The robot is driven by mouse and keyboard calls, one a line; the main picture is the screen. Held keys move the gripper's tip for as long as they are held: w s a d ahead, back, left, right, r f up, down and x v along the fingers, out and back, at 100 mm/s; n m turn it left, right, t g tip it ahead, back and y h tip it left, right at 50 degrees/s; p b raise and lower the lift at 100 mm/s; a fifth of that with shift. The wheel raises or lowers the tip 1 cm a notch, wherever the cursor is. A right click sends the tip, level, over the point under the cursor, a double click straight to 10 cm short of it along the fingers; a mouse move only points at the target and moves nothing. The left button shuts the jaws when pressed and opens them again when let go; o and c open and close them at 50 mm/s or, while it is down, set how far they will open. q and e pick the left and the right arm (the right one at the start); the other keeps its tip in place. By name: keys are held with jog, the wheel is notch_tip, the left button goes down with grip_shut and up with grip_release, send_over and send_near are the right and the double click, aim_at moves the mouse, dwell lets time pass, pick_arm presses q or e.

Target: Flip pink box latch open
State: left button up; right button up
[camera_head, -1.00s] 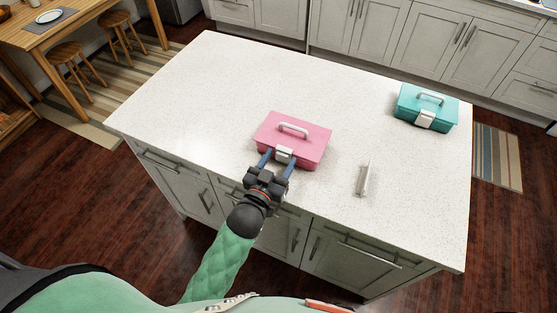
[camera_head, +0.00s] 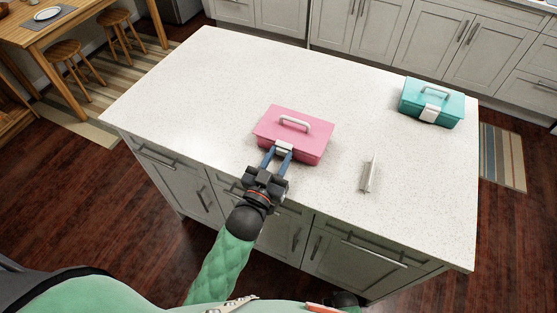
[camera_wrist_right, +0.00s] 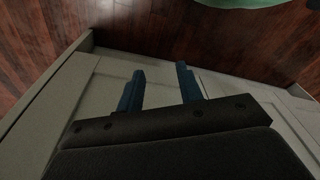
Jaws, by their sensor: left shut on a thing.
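The pink box (camera_head: 300,132) stands closed on the white counter, with a light handle (camera_head: 294,121) on its lid. Its pale latch (camera_head: 283,147) is on the front face, toward me. My left gripper (camera_head: 279,153) reaches in from the front, its blue fingers shut on the latch, one on each side. The fingers partly cover the latch, and its exact angle is too small to tell. My right gripper (camera_wrist_right: 160,70) shows in the right wrist view with its two blue fingers apart and nothing between them, low near the cabinet fronts.
A teal box (camera_head: 431,101) with a white latch stands at the counter's right back. A small pale slender object (camera_head: 369,174) is right of the pink box. The counter (camera_head: 210,90) is clear on the left. Cabinet doors and handles line its front.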

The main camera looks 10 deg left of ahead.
pick_arm(q)
jog(key=shift+s+a+f+t+b, duration=0.15)
jog(key=shift+t+b, duration=0.45)
jog(key=shift+b, duration=0.6)
pick_arm(e)
notch_tip(320, 180, up, 8)
jog(key=w+a, duration=0.1)
jog(key=shift+w+a+g, duration=0.2)
jog(key=shift+a+g, duration=0.1)
jog(key=shift+a, duration=0.05)
jog(key=shift+f, duration=0.15)
pick_arm(q)
jog(key=o, duration=1)
jog(key=shift+s+f, duration=0.1)
jog(key=shift+s+f, duration=0.1)
jog(key=shift+s, duration=0.05)
jog(key=b+v, duration=0.2)
jog(key=v, duration=0.4)
jog(key=shift+s+a+f+b, duration=0.1)
jog(key=shift+s+b, duration=0.05)
jog(key=shift+b, duration=0.2)
jog(key=shift+s+a, duration=0.15)
jog(key=shift+s, duration=0.3)
pick_arm(e)
notch_tip(320, 180, up, 12)
jog(key=w+a, duration=0.1)
jog(key=w, duration=0.1)
jog(key=shift+w+a+f, duration=0.15)
jog(key=shift+a+f, duration=0.05)
